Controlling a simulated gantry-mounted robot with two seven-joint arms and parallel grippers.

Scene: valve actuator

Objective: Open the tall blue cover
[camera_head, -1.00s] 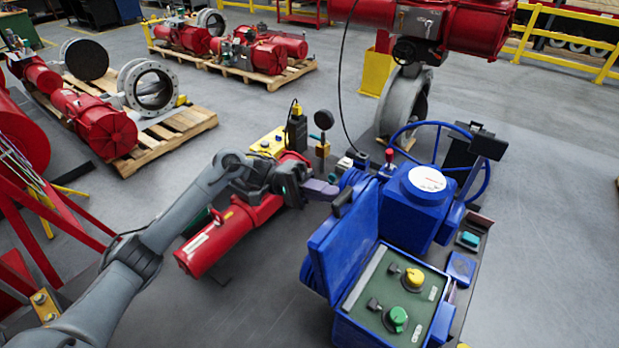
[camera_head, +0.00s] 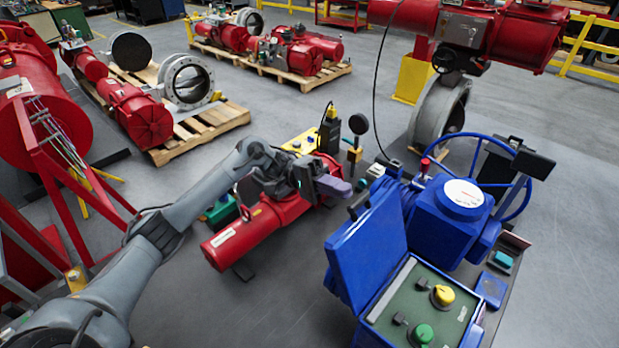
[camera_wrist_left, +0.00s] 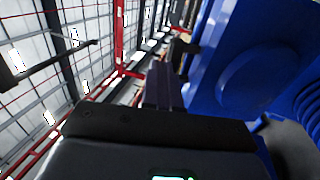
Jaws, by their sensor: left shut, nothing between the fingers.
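The tall blue cover (camera_head: 369,248) stands raised on the left side of the blue control box. The box's green panel (camera_head: 415,312) is exposed, with a yellow knob (camera_head: 442,295) and a green knob (camera_head: 423,333). My left gripper (camera_head: 340,188) is shut and empty, to the left of the cover's top edge and apart from it in the head view. In the left wrist view the shut fingers (camera_wrist_left: 160,88) point forward, with blue surfaces (camera_wrist_left: 245,75) to their right. My right gripper is not in view.
A blue actuator housing (camera_head: 447,220) with a white dial and a blue handwheel (camera_head: 515,170) stand behind the box. A red cylinder (camera_head: 255,228) lies under my left arm. Open grey floor (camera_head: 290,300) lies left of the box.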

